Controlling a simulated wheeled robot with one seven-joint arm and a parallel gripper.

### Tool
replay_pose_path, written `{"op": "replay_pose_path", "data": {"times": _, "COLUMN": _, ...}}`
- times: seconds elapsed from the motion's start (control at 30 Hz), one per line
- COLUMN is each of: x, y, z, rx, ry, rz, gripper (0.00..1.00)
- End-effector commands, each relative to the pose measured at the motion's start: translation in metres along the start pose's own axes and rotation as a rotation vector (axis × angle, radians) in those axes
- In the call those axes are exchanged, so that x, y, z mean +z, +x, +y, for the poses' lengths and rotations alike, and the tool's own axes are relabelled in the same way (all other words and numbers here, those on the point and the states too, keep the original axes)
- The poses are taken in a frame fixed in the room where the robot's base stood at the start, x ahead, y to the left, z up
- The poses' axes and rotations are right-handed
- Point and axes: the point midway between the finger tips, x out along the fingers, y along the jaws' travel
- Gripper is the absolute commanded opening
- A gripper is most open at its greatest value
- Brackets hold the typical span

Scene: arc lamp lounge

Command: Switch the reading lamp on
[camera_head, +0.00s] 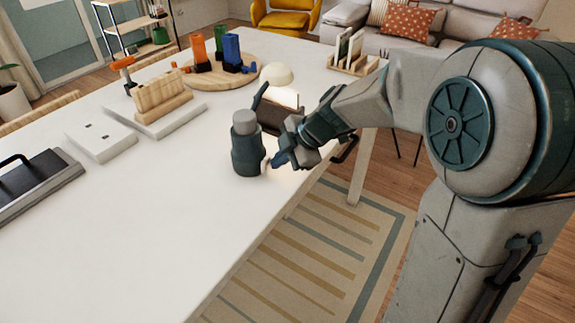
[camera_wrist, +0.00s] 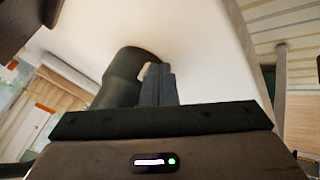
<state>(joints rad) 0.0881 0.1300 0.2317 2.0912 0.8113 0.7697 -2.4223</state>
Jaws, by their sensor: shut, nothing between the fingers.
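A cream dome (camera_head: 276,74), which looks like the reading lamp's shade, stands on the white table beyond my arm in the head view. A bright cream patch shows just below it; I cannot tell whether this is lamplight. My arm hides the space below the dome, and I see no switch. My gripper (camera_head: 280,160) is low over the table's near right edge, with its fingers shut and empty. It is right beside a dark teal cylinder with a grey top (camera_head: 247,150). In the wrist view the shut fingers (camera_wrist: 158,78) overlap the cylinder (camera_wrist: 118,80); contact cannot be told.
On the white table (camera_head: 150,230) are a round wooden board (camera_head: 205,80) with orange and blue pieces, a wooden rack (camera_head: 160,97), a white switch-like plate (camera_head: 100,140), a dark tray (camera_head: 35,190) and a card holder (camera_head: 352,65). The table's front is clear.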

Motion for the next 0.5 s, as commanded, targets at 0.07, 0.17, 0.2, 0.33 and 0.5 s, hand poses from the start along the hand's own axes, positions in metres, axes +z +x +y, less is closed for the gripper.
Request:
{"op": "replay_pose_path", "data": {"times": 0.07, "x": -0.003, "y": 0.000, "z": 0.001, "rx": -0.001, "ry": -0.004, "rz": 0.002, "gripper": 0.00}}
{"op": "replay_pose_path", "data": {"times": 0.17, "x": -0.003, "y": 0.000, "z": 0.000, "rx": -0.001, "ry": -0.003, "rz": 0.002, "gripper": 0.00}}
{"op": "replay_pose_path", "data": {"times": 0.2, "x": -0.003, "y": 0.000, "z": -0.001, "rx": 0.000, "ry": -0.003, "rz": 0.002, "gripper": 0.00}}
{"op": "replay_pose_path", "data": {"times": 0.33, "x": -0.005, "y": 0.001, "z": -0.004, "rx": 0.002, "ry": -0.002, "rz": 0.000, "gripper": 0.00}}
{"op": "replay_pose_path", "data": {"times": 0.5, "x": -0.010, "y": 0.000, "z": -0.010, "rx": 0.003, "ry": 0.000, "rz": 0.000, "gripper": 0.00}}
